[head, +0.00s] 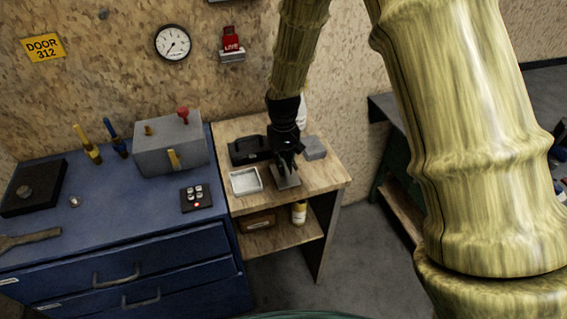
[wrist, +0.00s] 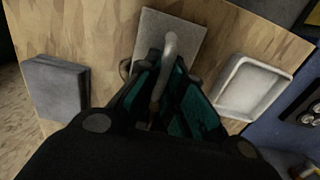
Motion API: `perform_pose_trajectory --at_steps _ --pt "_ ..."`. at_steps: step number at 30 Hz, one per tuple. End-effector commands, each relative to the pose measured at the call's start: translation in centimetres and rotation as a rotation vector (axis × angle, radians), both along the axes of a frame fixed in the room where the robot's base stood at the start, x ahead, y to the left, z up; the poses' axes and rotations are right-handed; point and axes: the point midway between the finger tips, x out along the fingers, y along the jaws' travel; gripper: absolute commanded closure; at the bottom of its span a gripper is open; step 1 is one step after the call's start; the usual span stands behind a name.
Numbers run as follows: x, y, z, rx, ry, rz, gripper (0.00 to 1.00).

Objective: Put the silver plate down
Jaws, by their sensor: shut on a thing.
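The silver plate (head: 289,181) is a flat grey rectangle with a curved upright handle, at the front of the wooden table top (head: 325,178). In the wrist view the plate (wrist: 188,27) shows beyond my fingers, its handle rising between them. My gripper (head: 285,160) points down over the plate and is shut on its handle; the fingers also show in the wrist view (wrist: 160,78). The plate looks level and at or very close to the wood; I cannot tell whether it touches. My fingers hide part of it.
A white shallow tray (head: 246,181) lies just left of the plate, and a grey block (head: 314,148) sits behind it to the right. A black case (head: 249,151) is behind the tray. A blue cabinet (head: 120,210) adjoins at left. Bare wood is right of the plate.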

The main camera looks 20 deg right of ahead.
Motion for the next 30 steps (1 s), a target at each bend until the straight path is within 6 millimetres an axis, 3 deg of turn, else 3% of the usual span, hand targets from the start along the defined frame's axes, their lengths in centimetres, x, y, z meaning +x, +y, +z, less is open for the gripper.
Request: perform_pose_trajectory --at_steps 1,4,17,30 --pt "0.0 0.0 -0.1 0.000 0.000 0.000 0.87" --pt "0.0 0.0 0.0 0.000 0.000 0.000 0.69" --pt "0.0 0.0 0.5 0.000 0.000 0.000 0.69" --pt "0.2 0.1 5.7 0.000 -0.003 0.000 0.69"
